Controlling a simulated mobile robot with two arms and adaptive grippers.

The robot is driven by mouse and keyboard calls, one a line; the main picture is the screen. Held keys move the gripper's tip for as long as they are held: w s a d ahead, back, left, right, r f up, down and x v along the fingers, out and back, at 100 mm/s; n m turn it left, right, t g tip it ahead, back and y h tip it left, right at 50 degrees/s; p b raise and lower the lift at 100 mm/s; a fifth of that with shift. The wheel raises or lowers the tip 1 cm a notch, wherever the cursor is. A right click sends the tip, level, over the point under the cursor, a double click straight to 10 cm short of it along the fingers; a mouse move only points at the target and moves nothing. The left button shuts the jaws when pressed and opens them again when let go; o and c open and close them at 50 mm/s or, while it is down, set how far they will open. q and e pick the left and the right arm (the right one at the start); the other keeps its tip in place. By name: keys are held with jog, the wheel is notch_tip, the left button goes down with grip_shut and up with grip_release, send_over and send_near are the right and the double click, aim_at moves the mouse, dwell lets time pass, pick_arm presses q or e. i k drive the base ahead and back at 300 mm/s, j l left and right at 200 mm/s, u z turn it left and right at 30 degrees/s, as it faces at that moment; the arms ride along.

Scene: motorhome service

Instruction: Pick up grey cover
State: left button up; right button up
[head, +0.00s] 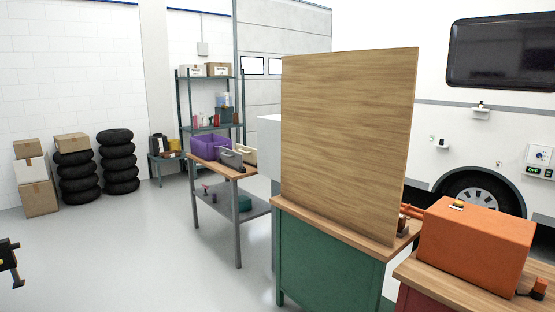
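I cannot clearly make out a grey cover. A small grey bin-like item (232,158) stands on the wooden-topped workbench (222,167), beside a purple crate; I cannot tell if it is the cover. A pale grey-white box shape (269,146) is partly hidden behind the upright wooden panel. My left gripper (12,265) shows only in part at the left edge, dark, far from the benches, with nothing seen in it. Its opening is unclear. My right gripper is out of view.
A tall wooden panel (345,140) stands on a green cabinet (330,262), blocking the view behind. An orange box (475,240) sits on a bench at right. Tyres (118,162) and cartons (38,198) line the left wall. A motorhome (430,130) stands behind. The left floor is clear.

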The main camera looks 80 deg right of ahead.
aim_at(234, 158)
jog(key=z, duration=2.2)
jog(key=u, duration=2.6)
jog(key=z, duration=2.6)
jog(key=i+j+u, duration=0.1)
jog(key=i+u, duration=0.25)
jog(key=i, duration=0.5)
